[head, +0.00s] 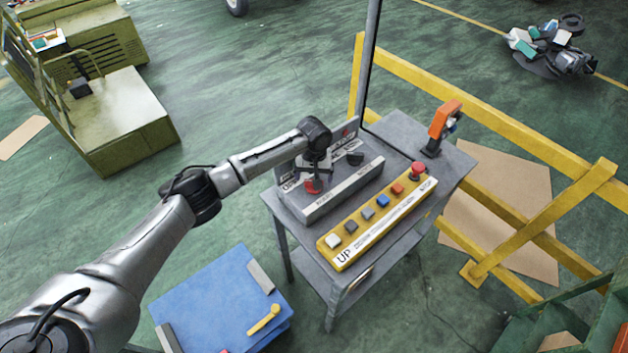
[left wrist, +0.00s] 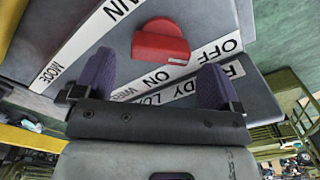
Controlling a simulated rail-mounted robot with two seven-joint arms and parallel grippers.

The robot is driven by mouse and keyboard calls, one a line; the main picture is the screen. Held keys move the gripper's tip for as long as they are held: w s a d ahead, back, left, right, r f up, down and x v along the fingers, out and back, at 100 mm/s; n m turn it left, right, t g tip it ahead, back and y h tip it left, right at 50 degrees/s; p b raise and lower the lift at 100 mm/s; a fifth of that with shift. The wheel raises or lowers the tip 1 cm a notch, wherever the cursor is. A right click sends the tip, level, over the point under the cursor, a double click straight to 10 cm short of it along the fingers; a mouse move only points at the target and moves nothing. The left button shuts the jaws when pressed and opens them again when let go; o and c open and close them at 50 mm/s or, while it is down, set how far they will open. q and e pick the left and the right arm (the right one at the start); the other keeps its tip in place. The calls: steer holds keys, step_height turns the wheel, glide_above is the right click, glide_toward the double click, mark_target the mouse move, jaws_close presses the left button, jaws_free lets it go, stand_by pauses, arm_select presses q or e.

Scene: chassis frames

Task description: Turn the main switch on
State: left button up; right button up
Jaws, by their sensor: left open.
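The main switch is a red knob (head: 313,187) on the sloped grey panel (head: 340,192) on the cart. In the left wrist view the red knob (left wrist: 162,42) lies near the "ON" and "OFF" labels, with "MAIN" lettering partly in view. My left gripper (head: 316,178) is right over the knob, pointing down. In the left wrist view my left gripper (left wrist: 157,72) is open, with its purple-padded fingers to either side of the knob's line. The knob is just beyond the fingertips; I cannot tell whether they touch it. My right gripper is not in view.
A black knob (head: 355,158) sits close by on the same panel. A yellow button box (head: 378,222) with a red stop button (head: 417,170) lies in front. An orange-handled device (head: 443,120) stands on the cart's right. A pole and yellow railing (head: 455,90) rise behind.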

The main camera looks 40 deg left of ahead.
arm_select(q)
steer(key=shift+f, duration=1.45)
steer(key=c, duration=0.9)
